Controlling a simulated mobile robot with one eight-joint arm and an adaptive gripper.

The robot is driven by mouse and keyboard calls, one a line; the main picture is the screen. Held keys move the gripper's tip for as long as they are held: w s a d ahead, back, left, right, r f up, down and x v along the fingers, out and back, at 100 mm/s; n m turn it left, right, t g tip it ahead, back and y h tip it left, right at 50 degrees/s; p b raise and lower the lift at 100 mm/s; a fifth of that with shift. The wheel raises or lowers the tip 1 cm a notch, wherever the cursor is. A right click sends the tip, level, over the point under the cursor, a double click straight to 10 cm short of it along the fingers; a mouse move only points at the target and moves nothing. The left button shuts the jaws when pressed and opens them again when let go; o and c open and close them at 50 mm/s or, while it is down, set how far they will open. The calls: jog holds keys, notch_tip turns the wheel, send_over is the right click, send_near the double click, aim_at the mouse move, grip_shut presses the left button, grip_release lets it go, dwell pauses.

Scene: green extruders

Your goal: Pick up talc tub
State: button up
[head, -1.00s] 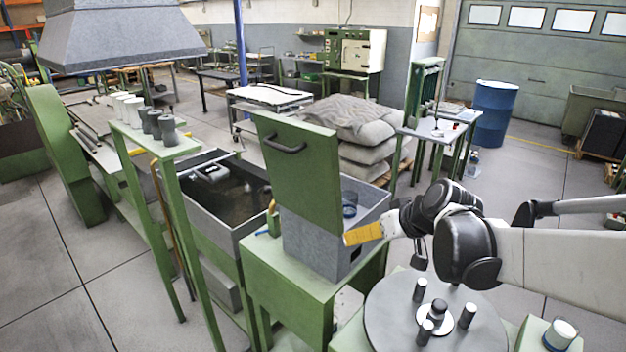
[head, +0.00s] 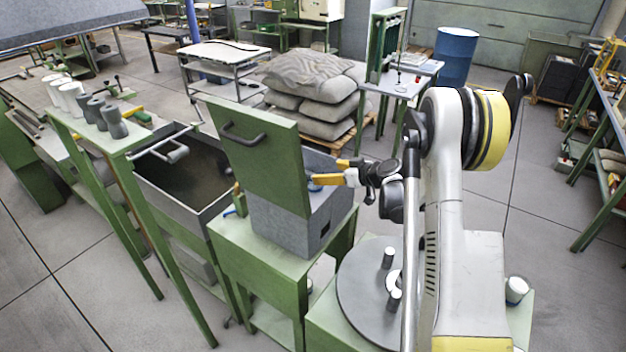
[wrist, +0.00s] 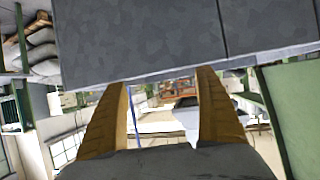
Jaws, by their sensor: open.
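No label can be read, so I cannot tell for certain which thing is the talc tub. A bit of blue (head: 308,181) shows in the open grey box (head: 275,228), mostly hidden by the raised green lid (head: 258,160) and my gripper. My gripper (head: 326,172) has its yellow fingers apart and empty over the box's right side. In the wrist view, the open fingers (wrist: 163,82) have a grey wall (wrist: 150,40) close before them.
The lid stands up left of my gripper. A round grey plate with upright pegs (head: 362,290) lies in front, partly behind my arm. A dark water tank (head: 190,175) and a shelf of white and grey cups (head: 85,105) are to the left. Stacked sacks (head: 315,95) are behind.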

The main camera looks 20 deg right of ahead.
aim_at(316, 171)
jog(key=x, duration=0.7)
jog(key=shift+w+f, duration=0.15)
jog(key=shift+w, duration=0.15)
jog(key=c, duration=1.3)
